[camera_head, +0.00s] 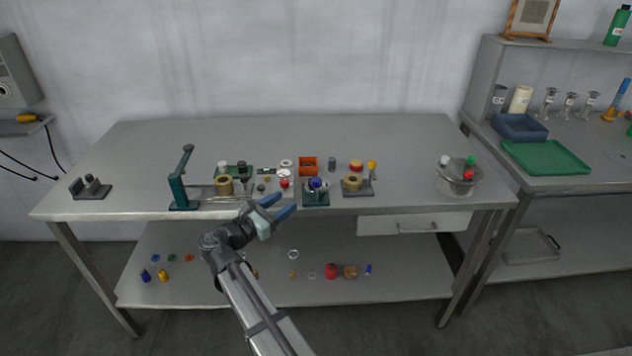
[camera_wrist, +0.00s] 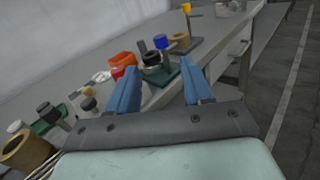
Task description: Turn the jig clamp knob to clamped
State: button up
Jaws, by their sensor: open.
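Two small jigs with knobs stand near the front edge of the bench; I cannot tell by looks which one is the jig clamp. One has a dark green base (camera_head: 316,200), a dark round part and a blue knob (camera_head: 317,183); the blue knob also shows in the wrist view (camera_wrist: 160,41). To its right, the other has a grey base (camera_head: 357,192), a tan ring (camera_head: 352,183) and a yellow knob (camera_head: 372,164), which also shows in the wrist view (camera_wrist: 186,7). My gripper (camera_head: 281,207) is open and empty, in front of the bench edge, left of the blue-knob jig, touching neither knob.
A green arbor press (camera_head: 180,185) and a tan ring (camera_head: 224,185) stand to the left. An orange-red bin (camera_head: 308,164) sits behind the blue-knob jig. A grey bowl (camera_head: 457,182) with coloured knobs is at the right. The bench is clear between the yellow-knob jig and the bowl.

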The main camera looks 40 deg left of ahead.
aim_at(313, 183)
jog(key=shift+n, duration=0.6)
jog(key=w, duration=1.3)
jog(key=shift+w, duration=0.4)
jog(key=c, duration=0.9)
